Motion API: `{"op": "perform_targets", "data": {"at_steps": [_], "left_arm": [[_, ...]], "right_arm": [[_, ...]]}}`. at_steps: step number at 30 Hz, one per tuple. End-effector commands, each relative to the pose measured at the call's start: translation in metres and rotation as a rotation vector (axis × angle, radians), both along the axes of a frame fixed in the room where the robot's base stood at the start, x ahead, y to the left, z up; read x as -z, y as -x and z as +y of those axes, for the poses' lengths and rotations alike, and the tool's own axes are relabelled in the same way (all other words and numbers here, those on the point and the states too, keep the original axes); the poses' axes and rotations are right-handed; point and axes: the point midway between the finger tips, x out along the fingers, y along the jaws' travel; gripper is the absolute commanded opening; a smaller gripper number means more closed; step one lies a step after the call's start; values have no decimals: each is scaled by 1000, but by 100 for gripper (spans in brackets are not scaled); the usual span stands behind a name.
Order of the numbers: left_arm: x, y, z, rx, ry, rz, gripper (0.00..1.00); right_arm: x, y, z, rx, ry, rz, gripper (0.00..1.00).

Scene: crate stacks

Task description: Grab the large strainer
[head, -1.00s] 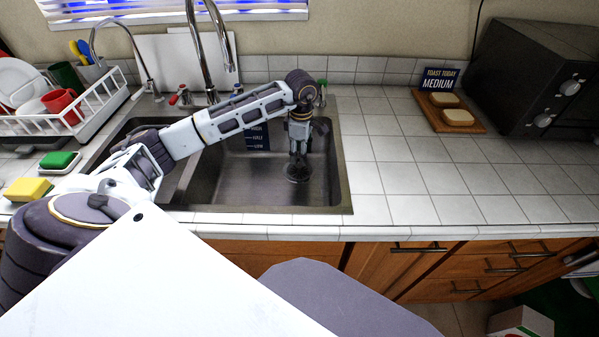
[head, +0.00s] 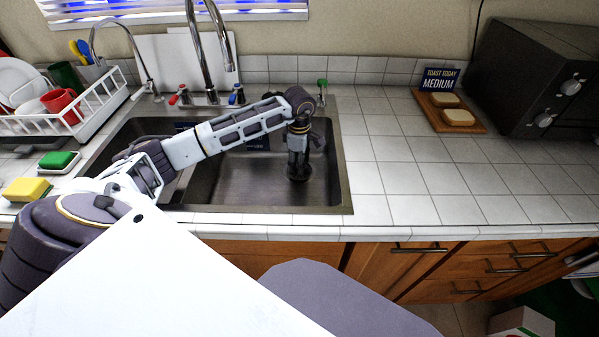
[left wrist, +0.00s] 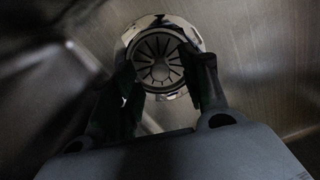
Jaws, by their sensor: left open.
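The large strainer (left wrist: 157,62) is a round metal disc with radial slots inside a shiny ring, at the sink floor in the left wrist view. In the head view my left gripper (head: 299,176) reaches down into the right basin, low over the drain, and hides most of the strainer there. In the left wrist view the two dark fingers (left wrist: 165,85) are apart, one on each side of the strainer's lower part. Nothing is held between them. I cannot tell whether they touch the strainer's rim. My right gripper is not in view.
The metal sink (head: 335,208) walls surround my left gripper. A tall faucet (head: 190,45) stands behind the basins. A white dish rack (head: 100,105) and a yellow sponge (head: 27,188) are at the left.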

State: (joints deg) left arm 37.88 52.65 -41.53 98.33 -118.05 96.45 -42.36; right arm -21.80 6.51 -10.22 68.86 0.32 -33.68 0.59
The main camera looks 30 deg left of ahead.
Motion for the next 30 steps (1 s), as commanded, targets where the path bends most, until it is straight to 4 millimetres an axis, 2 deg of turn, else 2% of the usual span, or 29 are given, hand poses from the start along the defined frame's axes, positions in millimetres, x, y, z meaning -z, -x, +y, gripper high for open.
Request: {"op": "perform_targets", "data": {"at_steps": [5,19,30], "left_arm": [[12,0,0,-1,0,0,45],[13,0,0,0,0,0,45],[13,0,0,0,0,0,0]], "right_arm": [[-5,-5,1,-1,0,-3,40],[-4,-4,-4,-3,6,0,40],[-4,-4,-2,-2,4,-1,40]]}}
